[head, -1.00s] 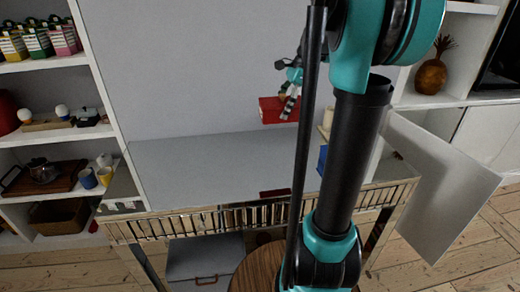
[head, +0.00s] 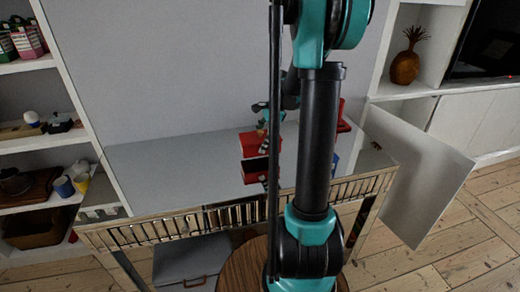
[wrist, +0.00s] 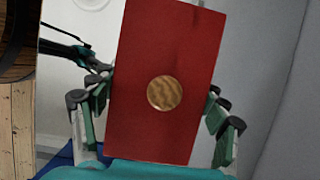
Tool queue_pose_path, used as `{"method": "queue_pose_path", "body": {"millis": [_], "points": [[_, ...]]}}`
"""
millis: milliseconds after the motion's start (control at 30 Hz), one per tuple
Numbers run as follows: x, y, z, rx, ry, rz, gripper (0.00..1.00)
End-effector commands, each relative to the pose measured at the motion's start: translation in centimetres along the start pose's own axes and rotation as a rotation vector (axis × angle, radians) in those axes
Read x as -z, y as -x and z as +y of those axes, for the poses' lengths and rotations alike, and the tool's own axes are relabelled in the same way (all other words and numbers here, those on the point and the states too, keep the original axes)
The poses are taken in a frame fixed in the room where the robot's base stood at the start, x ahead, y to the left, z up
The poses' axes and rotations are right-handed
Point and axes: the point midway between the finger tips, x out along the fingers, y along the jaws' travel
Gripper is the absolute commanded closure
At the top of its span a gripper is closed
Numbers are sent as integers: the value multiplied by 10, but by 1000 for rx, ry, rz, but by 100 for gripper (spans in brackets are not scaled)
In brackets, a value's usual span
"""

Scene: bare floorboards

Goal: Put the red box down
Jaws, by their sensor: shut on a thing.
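The red box (head: 252,143) is held low over the grey tabletop (head: 165,165), near its front edge. A darker red shape just below it looks like its reflection in the top; I cannot tell whether the box touches the surface. My gripper (head: 264,128) is above the box in the head view, partly hidden by my arm. In the wrist view, the red box (wrist: 185,60) fills the middle, with a round gold-brown disc on its face. My gripper's fingers (wrist: 160,115) lie along both its sides, shut on it.
Another red thing (head: 343,117) and a blue thing (head: 334,163) stand right of my arm, partly hidden. White shelves with small goods (head: 45,125) are at left. A white panel (head: 415,180) juts out at right. The tabletop's left part is clear.

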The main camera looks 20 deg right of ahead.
Motion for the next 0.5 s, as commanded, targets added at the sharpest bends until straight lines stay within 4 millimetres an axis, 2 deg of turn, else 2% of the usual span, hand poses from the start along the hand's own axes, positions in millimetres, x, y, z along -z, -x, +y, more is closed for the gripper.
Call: {"method": "queue_pose_path", "body": {"millis": [233, 500], "points": [[12, -29, 0, 0, 0, 0, 66], [13, -33, 0, 0, 0, 0, 66]]}}
